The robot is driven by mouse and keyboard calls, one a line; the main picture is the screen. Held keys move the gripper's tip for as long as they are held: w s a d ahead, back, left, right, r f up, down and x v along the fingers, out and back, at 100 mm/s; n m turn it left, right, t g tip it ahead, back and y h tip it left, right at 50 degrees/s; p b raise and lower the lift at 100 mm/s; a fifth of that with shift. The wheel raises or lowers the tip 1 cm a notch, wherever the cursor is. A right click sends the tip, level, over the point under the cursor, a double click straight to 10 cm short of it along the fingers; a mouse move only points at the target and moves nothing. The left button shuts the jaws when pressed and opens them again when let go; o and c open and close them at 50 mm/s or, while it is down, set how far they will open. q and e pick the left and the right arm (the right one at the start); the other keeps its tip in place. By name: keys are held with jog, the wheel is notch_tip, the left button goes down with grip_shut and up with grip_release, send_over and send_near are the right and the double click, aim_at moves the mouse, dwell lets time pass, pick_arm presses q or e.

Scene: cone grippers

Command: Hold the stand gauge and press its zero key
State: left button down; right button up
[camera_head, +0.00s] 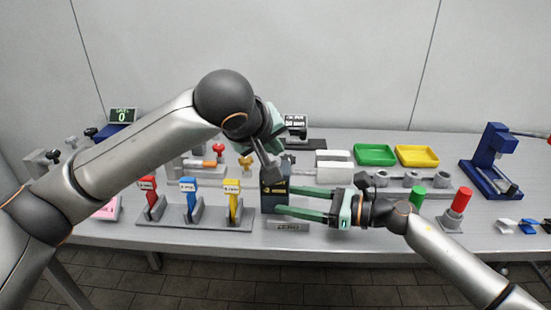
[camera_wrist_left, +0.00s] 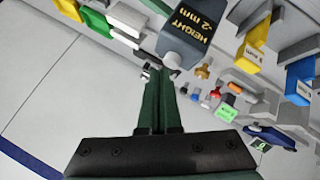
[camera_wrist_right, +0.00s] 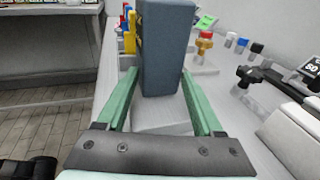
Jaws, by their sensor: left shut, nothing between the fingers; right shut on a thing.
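The stand gauge (camera_head: 270,205) is an upright dark blue-grey box near the table's front edge, partly hidden by my grippers. In the left wrist view the gauge (camera_wrist_left: 190,30) shows "HEIGHT -2 mm" in yellow. A plate marked ZERO (camera_head: 287,226) lies at its foot; I cannot make out the key itself. My right gripper (camera_head: 282,200) is shut on the gauge from the right, one finger on each side of the box (camera_wrist_right: 166,50). My left gripper (camera_head: 274,176) is shut and empty, pointing down at the gauge's top; whether it touches is unclear.
Red, blue and yellow tagged holders (camera_head: 190,205) stand on a grey rack to the left. Green (camera_head: 375,154) and yellow (camera_head: 417,155) trays lie at the back right. A blue press-like device (camera_head: 492,160) and a red-topped cylinder (camera_head: 461,199) stand at the right.

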pick_arm(q)
jog(key=shift+f, duration=0.5)
dwell(0.8)
jog(key=shift+r, duration=0.85)
notch_tip(320, 180, up, 5)
dwell(0.5)
dwell(0.4)
pick_arm(e)
jog(key=o, duration=1)
